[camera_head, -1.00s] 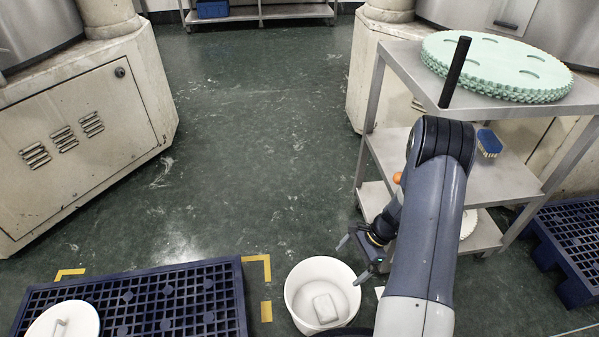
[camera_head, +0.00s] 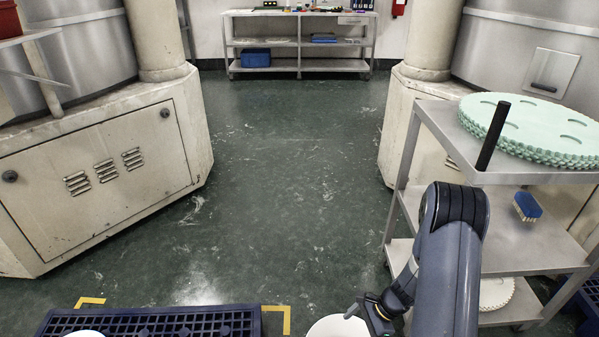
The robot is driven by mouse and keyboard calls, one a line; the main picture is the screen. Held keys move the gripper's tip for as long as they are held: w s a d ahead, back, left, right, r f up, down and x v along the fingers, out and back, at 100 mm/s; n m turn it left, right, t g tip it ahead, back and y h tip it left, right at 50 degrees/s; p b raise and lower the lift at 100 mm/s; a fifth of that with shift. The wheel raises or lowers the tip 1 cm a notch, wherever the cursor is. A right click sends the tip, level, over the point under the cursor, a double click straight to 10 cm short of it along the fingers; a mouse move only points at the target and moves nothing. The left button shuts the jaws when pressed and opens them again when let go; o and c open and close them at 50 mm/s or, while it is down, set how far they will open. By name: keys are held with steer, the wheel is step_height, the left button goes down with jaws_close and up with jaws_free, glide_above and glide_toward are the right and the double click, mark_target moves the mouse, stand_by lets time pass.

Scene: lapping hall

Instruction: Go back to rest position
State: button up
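My arm comes up from the bottom right and bends down at its elbow. I see nothing held between the fingers.
A metal shelf cart (camera_head: 455,180) with stacked pale green discs (camera_head: 535,125) and a blue brush (camera_head: 527,206) stands close on the right. A dark blue pallet (camera_head: 240,322) lies at bottom left. Machine bases flank both sides. The floor (camera_head: 290,180) between is clear.

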stand_by(0.4)
step_height(320, 180, down, 6)
steer(key=b, duration=0.4)
steer(key=p+v, duration=0.5)
steer(key=v, duration=0.6)
steer(key=a+b+x, duration=0.1)
steer(key=b+x, duration=0.4)
steer(key=x, duration=0.5)
step_height(320, 180, up, 40)
steer(key=w+n+g+h+p, duration=0.1)
steer(key=n+g+h+p, duration=0.4)
steer(key=n+p, duration=1)
steer(key=h+p, duration=0.1)
steer(key=p, duration=2.1)
steer(key=shift+w+a+r+n+p, duration=0.2)
steer(key=shift+a+n+p, duration=0.1)
steer(key=shift+n, duration=0.1)
